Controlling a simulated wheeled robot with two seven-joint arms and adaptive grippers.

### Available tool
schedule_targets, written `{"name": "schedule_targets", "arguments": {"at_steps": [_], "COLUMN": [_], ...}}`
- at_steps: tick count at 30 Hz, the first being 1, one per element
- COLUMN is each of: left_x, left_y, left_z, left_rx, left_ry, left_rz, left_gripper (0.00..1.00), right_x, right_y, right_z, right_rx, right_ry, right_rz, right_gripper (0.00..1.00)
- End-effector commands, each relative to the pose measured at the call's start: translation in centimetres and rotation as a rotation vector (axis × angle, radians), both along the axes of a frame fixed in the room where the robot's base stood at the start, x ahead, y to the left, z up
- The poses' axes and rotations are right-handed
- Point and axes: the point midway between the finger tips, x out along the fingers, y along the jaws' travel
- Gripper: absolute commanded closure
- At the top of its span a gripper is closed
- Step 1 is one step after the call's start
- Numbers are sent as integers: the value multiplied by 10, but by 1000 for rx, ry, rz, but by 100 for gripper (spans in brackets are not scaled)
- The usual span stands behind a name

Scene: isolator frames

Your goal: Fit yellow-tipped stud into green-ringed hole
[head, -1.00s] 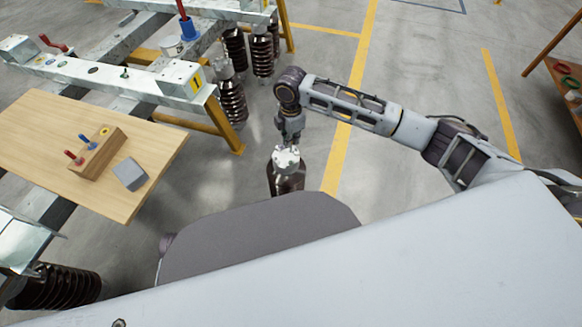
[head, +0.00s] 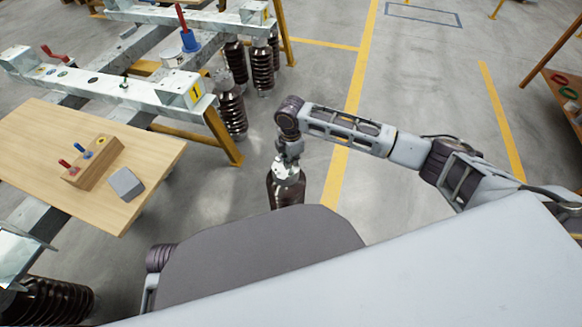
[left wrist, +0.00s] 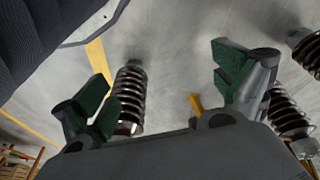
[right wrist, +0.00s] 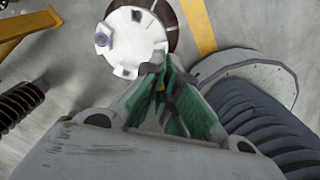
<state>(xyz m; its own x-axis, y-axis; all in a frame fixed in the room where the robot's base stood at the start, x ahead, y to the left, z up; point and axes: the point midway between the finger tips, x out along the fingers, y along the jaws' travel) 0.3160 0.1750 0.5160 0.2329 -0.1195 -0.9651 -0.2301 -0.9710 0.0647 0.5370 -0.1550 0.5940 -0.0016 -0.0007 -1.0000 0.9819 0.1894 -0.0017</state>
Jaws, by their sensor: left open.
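My right gripper (head: 288,160) is above the pale metal cap of a brown ribbed insulator.
A wooden table (head: 150,152) at left holds a wooden block (head: 88,172) with red and blue studs and a yellow ring, plus a grey box (head: 126,184). The capped insulator (head: 286,188) stands below my right gripper. Open floor (head: 400,190) lies right.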

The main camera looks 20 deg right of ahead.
Motion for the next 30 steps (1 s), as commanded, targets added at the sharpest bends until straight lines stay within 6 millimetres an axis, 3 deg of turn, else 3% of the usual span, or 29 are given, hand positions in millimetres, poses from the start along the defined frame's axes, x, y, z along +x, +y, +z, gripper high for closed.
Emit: {"name": "schedule_targets", "arguments": {"at_steps": [9, 15, 30], "left_x": [-4, -3, -4], "left_y": [0, -3, -3], "left_z": [-7, 8, 12], "left_rx": [0, -12, -13], "left_ry": [12, -16, -16], "left_rz": [-2, -3, -5], "left_gripper": [3, 3, 3], "right_x": [-1, 0, 0], "right_y": [0, 0, 0], "right_z": [-17, -35, -39], "right_rx": [-2, 0, 0], "right_ry": [3, 1, 0], "right_rz": [0, 0, 1], "right_gripper": [100, 100, 100]}}
